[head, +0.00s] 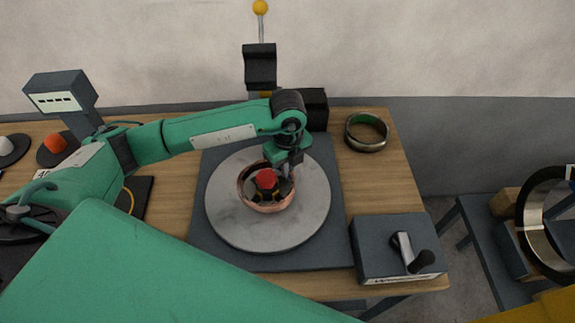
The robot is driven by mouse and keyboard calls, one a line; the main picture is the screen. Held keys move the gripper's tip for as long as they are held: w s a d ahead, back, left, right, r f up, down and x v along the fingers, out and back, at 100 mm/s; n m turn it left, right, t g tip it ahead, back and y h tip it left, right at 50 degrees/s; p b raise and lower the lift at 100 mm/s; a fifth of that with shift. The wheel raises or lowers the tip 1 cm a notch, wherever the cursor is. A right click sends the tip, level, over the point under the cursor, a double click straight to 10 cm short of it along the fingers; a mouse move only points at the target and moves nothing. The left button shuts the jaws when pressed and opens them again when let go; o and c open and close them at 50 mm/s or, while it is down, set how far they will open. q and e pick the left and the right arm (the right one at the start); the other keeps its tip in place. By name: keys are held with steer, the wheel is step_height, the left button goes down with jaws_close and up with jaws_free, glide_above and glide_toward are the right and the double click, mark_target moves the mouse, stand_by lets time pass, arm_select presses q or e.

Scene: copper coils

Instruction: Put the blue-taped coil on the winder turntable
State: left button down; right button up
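A copper coil (268,208) lies on the round grey winder turntable (240,235), around a red-topped hub (266,179). I see no blue tape on it from here; its far right rim is partly hidden. My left gripper (291,166) points down at the coil's upper right rim. I cannot tell whether its fingers touch or hold the rim. My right gripper is not in view.
A dark ring with green inside (367,133) lies on the table's back right. A control box with a crank handle (390,240) stands front right. A scale (60,95) stands at the left. A large ring (533,230) stands on a separate stand at the far right.

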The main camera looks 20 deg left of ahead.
arm_select(q)
steer(key=c, duration=1.6)
jaws_free()
steer(key=shift+o, duration=0.2)
